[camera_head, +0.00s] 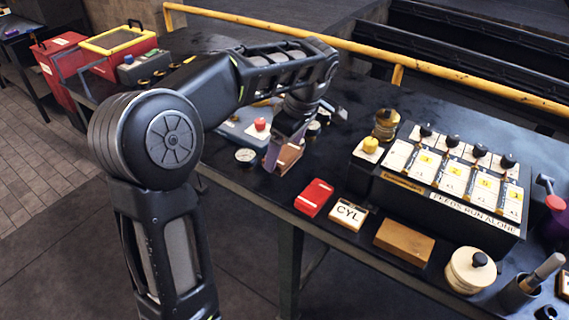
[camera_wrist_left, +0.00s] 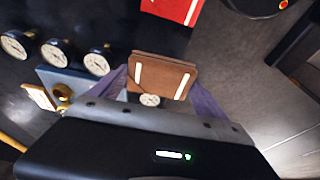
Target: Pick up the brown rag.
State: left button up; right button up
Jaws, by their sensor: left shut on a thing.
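The brown rag (camera_head: 289,158) is a folded, flat-looking piece with light stripes. It sits at the front edge of the dark workbench, left of the red booklet. It also shows in the left wrist view (camera_wrist_left: 163,76), between two purple-grey fingers. My left gripper (camera_head: 284,150) reaches down from above and is shut on the rag, one finger on each side. In the head view my gripper and wrist hide part of the rag. I cannot tell whether the rag touches the bench. My right gripper is not in view.
Near the rag are a dial gauge (camera_head: 246,156), a red booklet (camera_head: 314,197), a CYL card (camera_head: 348,214) and a brown block (camera_head: 404,241). A large switch panel (camera_head: 450,185) stands to the right. A yellow rail (camera_head: 400,62) runs behind the bench.

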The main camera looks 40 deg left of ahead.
pick_arm(q)
jog(key=shift+r, duration=0.4)
jog(key=o, duration=0.9)
jog(key=shift+c, duration=0.2)
jog(key=c, duration=0.6)
